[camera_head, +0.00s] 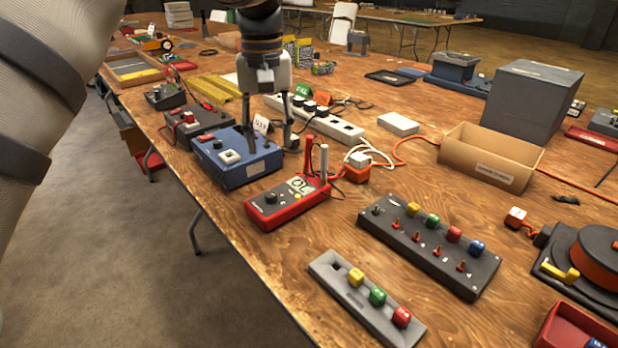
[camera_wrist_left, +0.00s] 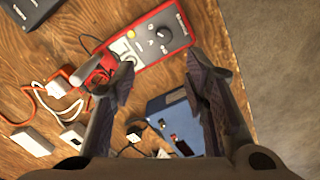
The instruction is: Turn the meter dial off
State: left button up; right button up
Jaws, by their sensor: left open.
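The red meter (camera_head: 288,203) lies face up on the table, with a dark dial (camera_head: 270,198) near its left end and a small display on the other end. The wrist view shows the meter (camera_wrist_left: 176,28) beyond my fingertips, its dial (camera_wrist_left: 163,49) uncovered. A red and a pale probe stand at its far end. My left gripper (camera_head: 268,145) is open and points down over the blue box (camera_head: 236,170), behind the meter and apart from its dial. The wrist view shows its two fingers (camera_wrist_left: 158,82) spread and empty. My right gripper is not in view.
A white power strip (camera_head: 345,131) with black plugs lies behind the gripper. A dark switch panel (camera_head: 428,245) and a grey button panel (camera_head: 345,290) lie in front right. An open cardboard box (camera_head: 488,157) stands to the right. The table's left edge runs close to the meter.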

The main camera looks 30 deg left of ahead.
aim_at(270, 194)
pick_arm(q)
jog(key=f, duration=0.7)
jog(key=s+f, duration=0.1)
jog(key=f, duration=0.3)
jog(key=shift+a+f, duration=0.1)
jog(key=shift+f, duration=0.25)
grip_shut()
